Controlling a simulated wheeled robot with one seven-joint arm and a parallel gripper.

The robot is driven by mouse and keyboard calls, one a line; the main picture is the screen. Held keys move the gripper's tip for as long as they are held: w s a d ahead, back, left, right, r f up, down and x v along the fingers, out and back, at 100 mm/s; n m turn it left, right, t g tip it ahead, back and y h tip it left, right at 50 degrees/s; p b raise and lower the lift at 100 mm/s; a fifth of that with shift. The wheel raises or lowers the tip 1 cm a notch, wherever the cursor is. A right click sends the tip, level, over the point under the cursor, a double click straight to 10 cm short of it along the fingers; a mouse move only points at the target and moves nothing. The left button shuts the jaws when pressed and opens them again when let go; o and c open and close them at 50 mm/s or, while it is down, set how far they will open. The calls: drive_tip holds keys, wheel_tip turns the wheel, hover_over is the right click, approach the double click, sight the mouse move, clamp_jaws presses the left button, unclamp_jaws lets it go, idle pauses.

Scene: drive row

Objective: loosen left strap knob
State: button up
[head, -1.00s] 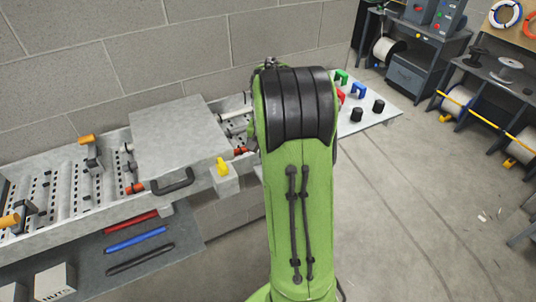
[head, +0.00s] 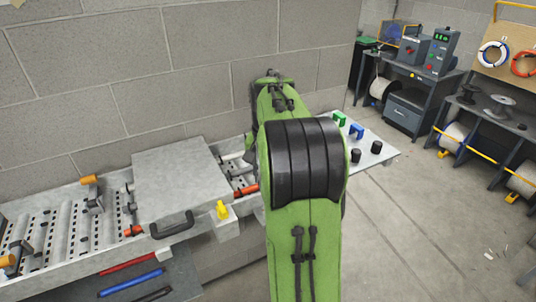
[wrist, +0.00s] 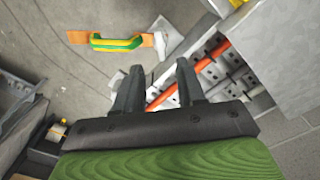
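In the head view, an orange knob (head: 89,179) sits on a grey bracket at the left of the drive row, and a second orange knob (head: 8,260) is cut by the left edge. I cannot tell which of them is the left strap knob. My gripper (wrist: 160,68) shows in the wrist view with its two dark fingers apart and nothing between them. It is hidden behind my green arm in the head view. An orange rod (wrist: 190,76) lies in the metal frame just beyond the right finger. No orange knob is recognisable in the wrist view.
A grey cover plate (head: 180,180) with a black handle (head: 172,225) lies over the rollers. A yellow knob (head: 221,209) stands on a white block. Several coloured handles and black knobs stand on the right panel (head: 378,150). A yellow-green handle (wrist: 115,42) shows in the wrist view. Open floor lies right.

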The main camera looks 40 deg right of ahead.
wheel_tip(320, 180, up, 7)
drive_tip(key=p, duration=0.1)
drive_tip(key=shift+f, duration=0.15)
idle(0.3)
